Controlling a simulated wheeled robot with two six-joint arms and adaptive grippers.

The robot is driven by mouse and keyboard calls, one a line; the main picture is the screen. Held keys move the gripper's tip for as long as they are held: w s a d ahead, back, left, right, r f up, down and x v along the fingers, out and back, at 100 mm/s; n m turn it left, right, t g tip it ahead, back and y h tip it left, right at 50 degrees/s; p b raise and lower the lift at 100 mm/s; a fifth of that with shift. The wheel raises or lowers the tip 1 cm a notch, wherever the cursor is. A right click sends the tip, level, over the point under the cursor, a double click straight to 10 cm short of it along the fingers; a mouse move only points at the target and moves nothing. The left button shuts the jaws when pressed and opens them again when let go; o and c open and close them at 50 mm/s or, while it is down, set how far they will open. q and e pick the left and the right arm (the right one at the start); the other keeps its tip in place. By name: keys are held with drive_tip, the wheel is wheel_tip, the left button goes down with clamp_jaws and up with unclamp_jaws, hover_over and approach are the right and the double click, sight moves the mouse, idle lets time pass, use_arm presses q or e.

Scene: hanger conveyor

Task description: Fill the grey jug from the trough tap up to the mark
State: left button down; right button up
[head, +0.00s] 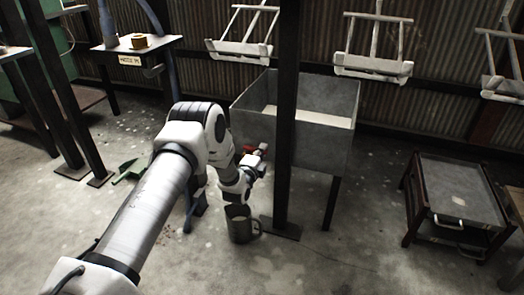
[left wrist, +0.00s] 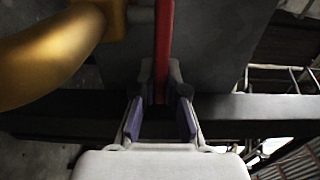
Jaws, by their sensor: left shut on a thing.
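The grey trough (head: 330,145) stands on dark legs by the corrugated wall. Its red tap lever (head: 262,149) shows at its left front side. In the left wrist view the lever (left wrist: 164,40) runs between my fingertips, beside the brass tap body (left wrist: 45,60). My left gripper (head: 257,163) is shut on the red lever; its fingertips (left wrist: 160,90) also show in the wrist view. The grey jug (head: 240,226) stands upright below my gripper, with its handle to the right. Its mark and water level cannot be made out. My right gripper is not in view.
A dark post (head: 286,120) stands in front of the trough. White hangers (head: 372,65) hang along the back. A low dark table (head: 465,190) stands at the right, and a labelled stand (head: 135,45) at the back left. Front floor is clear.

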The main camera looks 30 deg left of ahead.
use_arm(q)
drive_tip(key=s+m+h+p, duration=0.1)
drive_tip(key=h, duration=0.1)
drive_tip(key=m+h+p, duration=0.2)
drive_tip(key=h, duration=0.1)
drive_tip(key=s+m+h+p, duration=0.1)
drive_tip(key=m+h, duration=0.1)
drive_tip(key=h, duration=0.1)
drive_tip(key=shift+s+p, duration=0.35)
drive_tip(key=c, duration=1.2)
unclamp_jaws()
drive_tip(key=shift+s, duration=0.1)
drive_tip(key=v, duration=1.1)
drive_tip(key=shift+s+a, duration=0.2)
drive_tip(key=shift+s, duration=0.15)
